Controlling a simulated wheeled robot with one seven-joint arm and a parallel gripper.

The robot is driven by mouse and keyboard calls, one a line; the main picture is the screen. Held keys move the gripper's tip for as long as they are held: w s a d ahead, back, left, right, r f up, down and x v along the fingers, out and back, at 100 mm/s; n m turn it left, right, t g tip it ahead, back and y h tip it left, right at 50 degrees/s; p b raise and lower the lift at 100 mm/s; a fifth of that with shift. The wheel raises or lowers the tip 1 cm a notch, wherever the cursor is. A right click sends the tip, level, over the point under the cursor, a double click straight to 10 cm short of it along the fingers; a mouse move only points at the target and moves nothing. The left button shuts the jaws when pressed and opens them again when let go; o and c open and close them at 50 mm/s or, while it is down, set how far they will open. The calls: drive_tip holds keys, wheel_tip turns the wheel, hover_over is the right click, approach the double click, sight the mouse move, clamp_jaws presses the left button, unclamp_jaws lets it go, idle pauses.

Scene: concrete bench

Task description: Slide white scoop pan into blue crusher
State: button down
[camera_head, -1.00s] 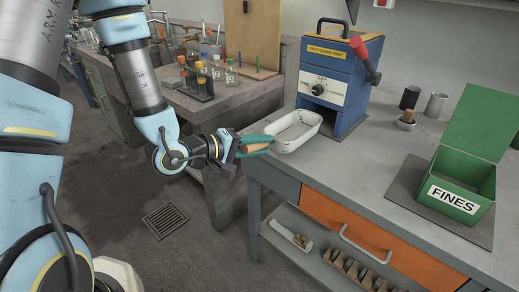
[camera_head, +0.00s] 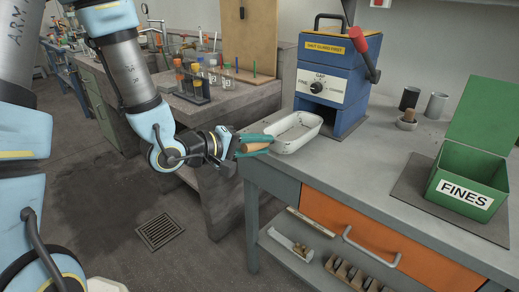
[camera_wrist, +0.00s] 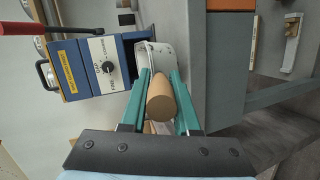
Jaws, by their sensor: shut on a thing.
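The white scoop pan (camera_head: 297,132) sits at the bench's left edge, in front of the blue crusher (camera_head: 331,83). Its far end is close to the dark opening low in the crusher's front; I cannot tell whether it is inside. My gripper (camera_head: 262,143) is shut on the pan's tan handle, its green fingers on either side. In the wrist view my gripper (camera_wrist: 160,100) clasps the handle, and the white pan (camera_wrist: 158,58) extends beyond it toward the blue crusher (camera_wrist: 98,68). The crusher's red-knobbed lever (camera_head: 366,56) stands on its right side.
An open green FINES box (camera_head: 461,186) stands on a dark mat at right. Metal cups (camera_head: 436,105) and a small mortar (camera_head: 407,120) stand at the back. Bench top between crusher and box is clear. An orange drawer (camera_head: 350,232) is below. Bottles (camera_head: 195,78) stand on the left bench.

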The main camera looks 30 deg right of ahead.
drive_tip(key=shift+d, duration=0.25)
drive_tip(key=b, duration=0.2)
approach(312, 120)
drive_tip(key=shift+s+a+f, duration=0.35)
drive_tip(key=shift+s+a, duration=0.05)
drive_tip(key=shift+s, duration=0.15)
drive_tip(key=shift+s+a+f, duration=0.35)
drive_tip(key=shift+s+a, duration=0.05)
drive_tip(key=shift+s, duration=0.1)
drive_tip(key=shift+w+d+f+p, duration=0.1)
drive_tip(key=shift+w+d+p, duration=0.3)
drive_tip(key=shift+d, duration=1.15)
drive_tip(key=shift+w+d+f+p, duration=0.1)
drive_tip(key=shift+w+d+p, duration=0.35)
drive_tip(key=shift+d, duration=1.1)
drive_tip(key=shift+w+d+f+p, duration=0.1)
drive_tip(key=shift+w+d+p, duration=0.3)
drive_tip(key=shift+d, duration=1.2)
drive_tip(key=c, duration=0.6)
unclamp_jaws()
drive_tip(key=shift+o, duration=0.2)
drive_tip(key=shift+a, duration=0.1)
drive_tip(key=v, duration=1)
drive_tip(key=shift+a+r+b, duration=0.15)
drive_tip(key=shift+a+b, duration=0.2)
drive_tip(key=shift+b, duration=0.05)
